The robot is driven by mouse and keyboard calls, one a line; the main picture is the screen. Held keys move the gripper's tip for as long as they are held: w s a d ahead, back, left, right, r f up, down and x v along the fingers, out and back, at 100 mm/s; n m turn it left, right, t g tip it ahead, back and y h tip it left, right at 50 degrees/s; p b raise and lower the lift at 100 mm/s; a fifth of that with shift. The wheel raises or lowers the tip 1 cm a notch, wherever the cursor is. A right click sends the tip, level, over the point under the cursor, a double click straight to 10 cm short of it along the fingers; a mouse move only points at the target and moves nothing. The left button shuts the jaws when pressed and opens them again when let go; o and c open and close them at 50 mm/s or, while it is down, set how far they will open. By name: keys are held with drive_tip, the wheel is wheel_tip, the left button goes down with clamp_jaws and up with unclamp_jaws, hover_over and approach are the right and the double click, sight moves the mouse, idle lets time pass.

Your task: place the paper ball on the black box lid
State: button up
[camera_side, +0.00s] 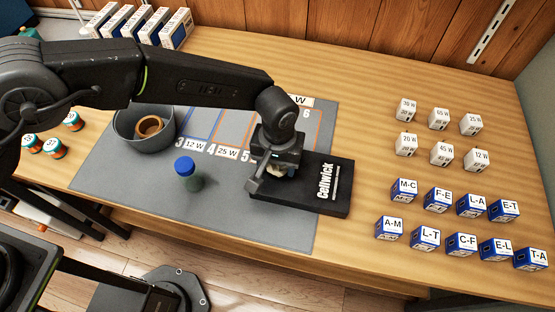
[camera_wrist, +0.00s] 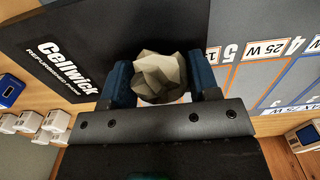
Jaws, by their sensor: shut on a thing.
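The paper ball (camera_wrist: 158,75) is a crumpled, pale beige lump between the two fingers of my gripper (camera_wrist: 160,82) in the wrist view. My gripper is shut on it. In the side view my gripper (camera_side: 274,170) is over the left part of the black box lid (camera_side: 312,200), which has white "Cellwick" lettering. Only a small pale part of the ball shows there, under the gripper. The lid also fills the upper left of the wrist view (camera_wrist: 120,25). I cannot tell whether the ball touches the lid.
A blue-capped jar (camera_side: 188,173) stands on the grey mat (camera_side: 110,180), left of the lid. A grey bin (camera_side: 143,124) holding a brown ring stands farther left. Several white and blue labelled cubes (camera_side: 437,200) fill the table's right side. Boxes stand at the back left.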

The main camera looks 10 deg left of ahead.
drive_tip(key=o, duration=0.9)
drive_tip(key=shift+f, duration=0.1)
wheel_tip(320, 180, up, 12)
drive_tip(key=shift+r, duration=0.15)
